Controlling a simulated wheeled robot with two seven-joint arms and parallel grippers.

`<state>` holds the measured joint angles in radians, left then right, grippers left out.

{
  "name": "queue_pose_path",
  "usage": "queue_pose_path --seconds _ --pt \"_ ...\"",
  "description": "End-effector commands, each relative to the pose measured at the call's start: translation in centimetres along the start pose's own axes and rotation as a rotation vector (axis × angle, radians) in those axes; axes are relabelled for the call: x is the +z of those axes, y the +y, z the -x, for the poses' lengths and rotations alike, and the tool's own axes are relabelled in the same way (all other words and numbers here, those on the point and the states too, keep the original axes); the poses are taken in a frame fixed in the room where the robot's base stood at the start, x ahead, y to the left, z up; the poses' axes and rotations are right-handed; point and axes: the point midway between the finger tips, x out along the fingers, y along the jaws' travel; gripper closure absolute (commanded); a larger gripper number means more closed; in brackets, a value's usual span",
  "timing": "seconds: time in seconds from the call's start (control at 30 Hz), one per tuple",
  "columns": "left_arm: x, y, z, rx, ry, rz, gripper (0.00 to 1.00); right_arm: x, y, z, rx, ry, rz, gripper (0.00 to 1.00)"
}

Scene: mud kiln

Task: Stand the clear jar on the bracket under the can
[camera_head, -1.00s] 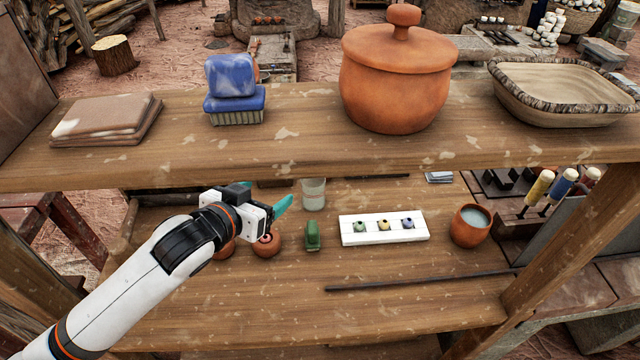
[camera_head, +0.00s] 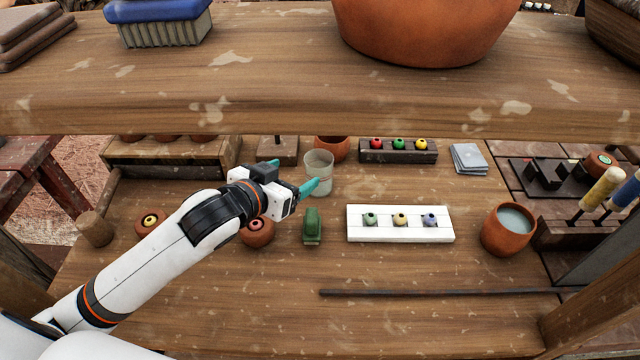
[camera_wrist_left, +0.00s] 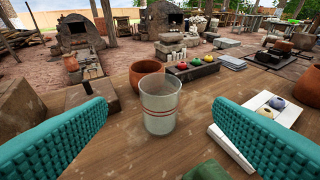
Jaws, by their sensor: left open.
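The clear jar (camera_head: 319,173) stands upright on the lower wooden board, below the thick upper shelf. It also shows in the left wrist view (camera_wrist_left: 160,106), with faint reddish bands around it. My left gripper (camera_head: 295,175) is open, just left of the jar in the head view. In the left wrist view its teal fingers (camera_wrist_left: 160,130) are spread wide, with the jar ahead in the gap and clear of both pads. I cannot make out a can or its bracket in these frames. My right gripper is not in view.
The upper shelf (camera_head: 300,100) overhangs the board. A terracotta cup (camera_head: 332,149) stands behind the jar. A green block (camera_head: 312,225), a white tray (camera_head: 400,236) and a cup of liquid (camera_head: 508,230) stand nearby. A dark rod (camera_head: 440,293) lies in front.

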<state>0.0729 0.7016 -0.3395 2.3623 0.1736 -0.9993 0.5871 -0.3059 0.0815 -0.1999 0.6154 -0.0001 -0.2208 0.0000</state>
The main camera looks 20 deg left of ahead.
Motion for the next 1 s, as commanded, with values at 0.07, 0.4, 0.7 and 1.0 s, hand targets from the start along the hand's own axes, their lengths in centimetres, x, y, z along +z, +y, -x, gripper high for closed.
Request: queue_pose_path --seconds 0.07,0.4,0.7,1.0 --pt "-0.2 0.0 -0.7 0.0 -0.002 0.001 0.24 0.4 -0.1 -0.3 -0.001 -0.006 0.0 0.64" --pt "0.0 0.0 -6.0 0.001 -0.002 0.0 0.24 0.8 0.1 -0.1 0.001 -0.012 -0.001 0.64" --pt "-0.2 0.0 -8.9 0.001 0.0 0.0 0.24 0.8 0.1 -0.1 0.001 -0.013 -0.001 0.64" --pt "-0.3 0.0 -11.9 -0.001 -0.001 -0.001 0.24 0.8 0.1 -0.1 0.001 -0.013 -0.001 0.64"
